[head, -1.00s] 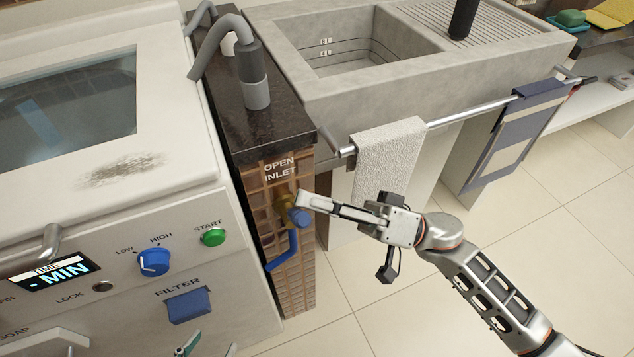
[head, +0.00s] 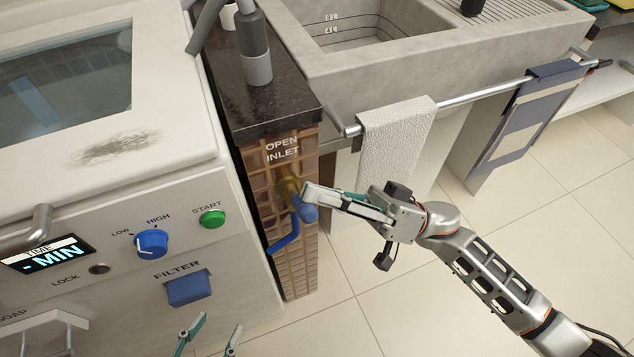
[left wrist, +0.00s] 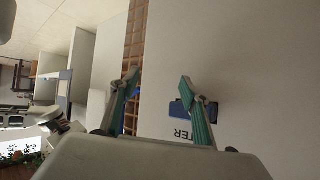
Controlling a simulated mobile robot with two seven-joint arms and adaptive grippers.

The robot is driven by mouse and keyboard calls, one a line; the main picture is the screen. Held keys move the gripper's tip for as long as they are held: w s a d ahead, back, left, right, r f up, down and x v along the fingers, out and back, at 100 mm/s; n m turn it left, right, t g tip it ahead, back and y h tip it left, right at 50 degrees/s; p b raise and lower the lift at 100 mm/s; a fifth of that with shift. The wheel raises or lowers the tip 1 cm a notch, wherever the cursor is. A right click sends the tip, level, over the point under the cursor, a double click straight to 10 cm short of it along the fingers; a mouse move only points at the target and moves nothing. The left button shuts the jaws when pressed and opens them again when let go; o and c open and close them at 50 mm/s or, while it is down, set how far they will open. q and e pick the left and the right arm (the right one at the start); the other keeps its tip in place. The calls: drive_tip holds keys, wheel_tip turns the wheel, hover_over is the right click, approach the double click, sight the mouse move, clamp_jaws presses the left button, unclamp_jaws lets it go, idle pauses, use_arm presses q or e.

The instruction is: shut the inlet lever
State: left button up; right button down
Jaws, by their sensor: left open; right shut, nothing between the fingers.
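The inlet lever (head: 287,238) is a blue bent handle on a brass valve (head: 288,187). It sits on the tiled pillar under the label "OPEN INLET" (head: 282,149). The handle slants from the blue valve knob (head: 310,213) down to the left. My right gripper (head: 308,193) is shut and empty, its tips at the valve beside the knob; I cannot tell whether they touch it. My left gripper (head: 212,334) is open at the bottom edge, below the filter panel. Its open fingers also show in the left wrist view (left wrist: 160,82).
The white washer (head: 60,160) with its blue dial (head: 152,242), green start button (head: 212,219) and blue filter cover (head: 188,288) stands left of the pillar. A towel (head: 393,143) hangs on the sink rail at the right. The tiled floor (head: 450,320) is clear.

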use_arm(q)
drive_tip(key=w+d+r+n+t+h+b, duration=0.1)
drive_tip(key=w+d+r+b, duration=0.1)
drive_tip(key=d+r+b, duration=0.1)
drive_tip(key=shift+d+r+b, duration=0.35)
drive_tip(key=shift+d+b, duration=0.05)
drive_tip(key=shift+d, duration=0.35)
use_arm(e)
drive_tip(key=f+n+g, duration=0.1)
drive_tip(key=n+g, duration=0.1)
drive_tip(key=n, duration=0.1)
drive_tip(key=s+f+n+g, duration=0.1)
drive_tip(key=n+g, duration=0.1)
drive_tip(key=f+n+g, duration=0.1)
drive_tip(key=n+g, duration=0.1)
drive_tip(key=n, duration=0.1)
drive_tip(key=shift+s+d+f+n, duration=0.2)
drive_tip(key=shift+s+d+n, duration=0.05)
drive_tip(key=shift+n, duration=0.05)
use_arm(q)
drive_tip(key=shift+s+f, duration=0.25)
drive_tip(key=shift+f, duration=0.05)
use_arm(e)
drive_tip(key=shift+f, duration=0.25)
